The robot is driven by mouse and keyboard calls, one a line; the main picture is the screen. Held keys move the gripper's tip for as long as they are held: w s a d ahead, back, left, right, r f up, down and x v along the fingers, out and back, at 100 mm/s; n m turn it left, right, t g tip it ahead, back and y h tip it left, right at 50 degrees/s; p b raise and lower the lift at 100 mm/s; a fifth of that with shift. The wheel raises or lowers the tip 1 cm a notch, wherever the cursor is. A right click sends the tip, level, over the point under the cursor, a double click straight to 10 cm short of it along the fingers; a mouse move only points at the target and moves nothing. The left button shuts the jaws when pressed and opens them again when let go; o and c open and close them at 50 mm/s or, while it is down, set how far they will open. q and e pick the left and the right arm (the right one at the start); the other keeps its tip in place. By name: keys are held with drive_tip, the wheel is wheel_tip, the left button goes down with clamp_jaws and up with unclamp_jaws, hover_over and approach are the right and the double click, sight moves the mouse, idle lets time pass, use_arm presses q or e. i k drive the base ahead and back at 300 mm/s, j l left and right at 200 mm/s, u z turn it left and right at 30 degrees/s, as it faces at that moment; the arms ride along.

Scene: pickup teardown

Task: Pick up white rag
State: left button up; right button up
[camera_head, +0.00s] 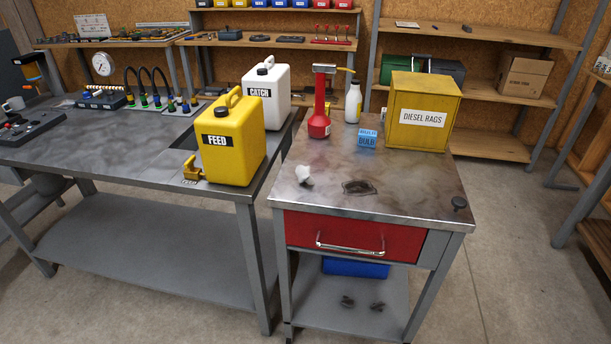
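A small crumpled white rag (304,175) lies on the left front part of the steel-topped cart (410,190). It is apart from the dark crumpled cloth or stain (358,187) to its right. Nothing covers the rag. Neither of my grippers shows in the head view.
A yellow FEED can (233,140) and white CATCH can (266,93) stand on the left bench (100,160).

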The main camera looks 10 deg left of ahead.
sight(303, 173)
drive_tip(key=i+l+u, duration=0.1)
drive_tip(key=i+u, duration=0.2)
drive_tip(key=i, duration=0.15)
drive_tip(key=i+l+u, duration=0.3)
drive_tip(key=i+j, duration=0.05)
drive_tip(key=i, duration=0.05)
